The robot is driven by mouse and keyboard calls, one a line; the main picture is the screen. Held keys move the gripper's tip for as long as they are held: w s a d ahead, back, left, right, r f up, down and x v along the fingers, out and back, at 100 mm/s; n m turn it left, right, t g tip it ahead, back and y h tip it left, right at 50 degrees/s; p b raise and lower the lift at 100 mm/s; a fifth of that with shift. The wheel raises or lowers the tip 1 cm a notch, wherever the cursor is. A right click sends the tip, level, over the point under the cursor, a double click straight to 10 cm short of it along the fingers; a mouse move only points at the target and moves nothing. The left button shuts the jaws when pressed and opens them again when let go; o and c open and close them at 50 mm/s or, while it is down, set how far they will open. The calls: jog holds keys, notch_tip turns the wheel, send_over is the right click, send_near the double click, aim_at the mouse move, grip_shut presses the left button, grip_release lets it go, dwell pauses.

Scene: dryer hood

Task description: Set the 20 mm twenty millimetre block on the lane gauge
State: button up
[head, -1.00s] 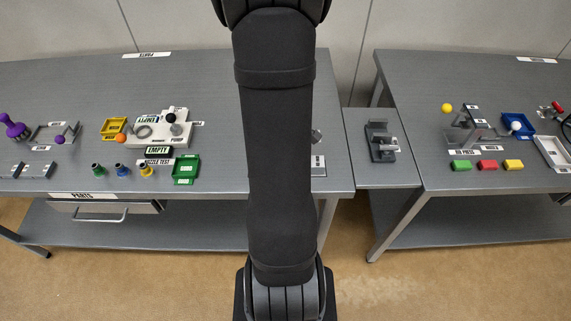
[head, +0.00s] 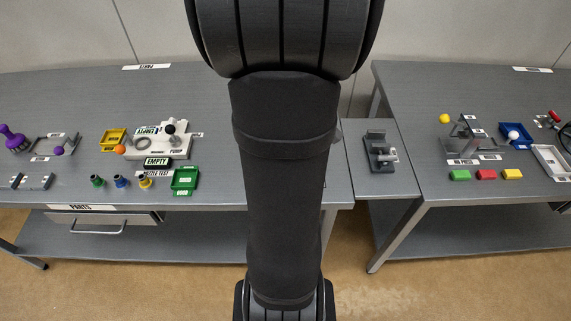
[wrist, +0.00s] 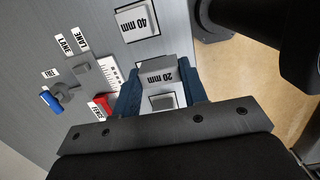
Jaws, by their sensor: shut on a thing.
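In the wrist view, my gripper (wrist: 160,88) has its two dark blue fingers closed on the sides of a grey block (wrist: 156,66) beside a "20 mm" marking. I cannot tell whether the block is clear of the surface below. Left of it, a small grey fixture (wrist: 84,72) stands by labels reading "LANE"; it appears to be the lane gauge, but its shape is unclear. In the head view my arm hides the gripper, the block and this part of the bench.
A red piece (wrist: 101,103) and a blue-ended part (wrist: 50,102) are at left, and the bench edge is at right. In the head view, a small side table (head: 385,185) stands between two benches.

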jog(key=s+d+r, duration=0.3)
jog(key=d+r, duration=0.1)
jog(key=d, duration=0.1)
jog(key=w+d+r, duration=0.1)
jog(key=w+d, duration=0.1)
jog(key=w, duration=0.9)
jog(key=w+a+f, duration=0.2)
jog(key=a, duration=0.1)
jog(key=w+a+f, duration=0.2)
jog(key=a, duration=0.1)
jog(key=w+a+f, duration=0.2)
jog(key=w+a, duration=0.1)
jog(key=shift+a+f, duration=0.3)
jog(key=shift+a, duration=0.1)
jog(key=shift+a+f, duration=0.1)
jog(key=shift+f, duration=1.95)
jog(key=shift+f, duration=0.15)
jog(key=o, duration=1)
